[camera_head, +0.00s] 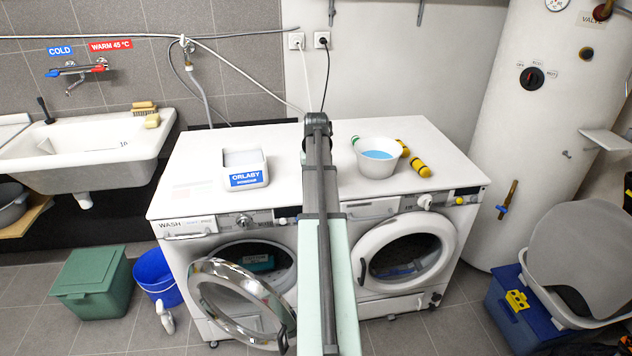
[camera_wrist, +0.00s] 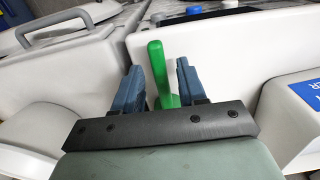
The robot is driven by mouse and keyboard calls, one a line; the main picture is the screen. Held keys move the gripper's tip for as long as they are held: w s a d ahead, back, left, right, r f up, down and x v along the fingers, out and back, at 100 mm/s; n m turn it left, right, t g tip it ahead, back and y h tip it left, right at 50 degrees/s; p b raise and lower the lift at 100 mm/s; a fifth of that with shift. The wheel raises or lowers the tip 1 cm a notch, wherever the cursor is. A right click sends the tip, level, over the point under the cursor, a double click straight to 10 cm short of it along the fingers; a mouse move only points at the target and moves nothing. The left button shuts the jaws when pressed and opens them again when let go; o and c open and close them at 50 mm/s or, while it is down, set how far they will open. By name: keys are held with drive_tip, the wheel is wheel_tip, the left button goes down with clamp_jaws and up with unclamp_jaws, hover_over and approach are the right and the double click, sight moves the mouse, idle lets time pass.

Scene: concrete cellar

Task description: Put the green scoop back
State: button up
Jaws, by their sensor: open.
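The green scoop (camera_wrist: 156,62) shows in the wrist view as an upright green handle with a wider green part at its foot. My gripper (camera_wrist: 159,68) is open, with one blue-grey finger on each side of the handle. Small gaps show between the handle and both fingers. The scoop's lower part is hidden behind the gripper body. A white box (camera_head: 261,178) with a blue ORLABY label stands left of my arm on the machine top; a white, blue-labelled container (camera_wrist: 283,125) is at right in the wrist view. In the head view my arm hides the fingertips.
A white tub (camera_head: 376,170) with blue contents stands right of my arm. Yellow objects (camera_head: 420,167) lie beside it, and a small green piece (camera_head: 355,140) shows behind it. The washer door (camera_head: 240,305) hangs open below. The machine top's left part is mostly clear.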

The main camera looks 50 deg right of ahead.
wheel_tip(320, 180, up, 12)
idle(0.6)
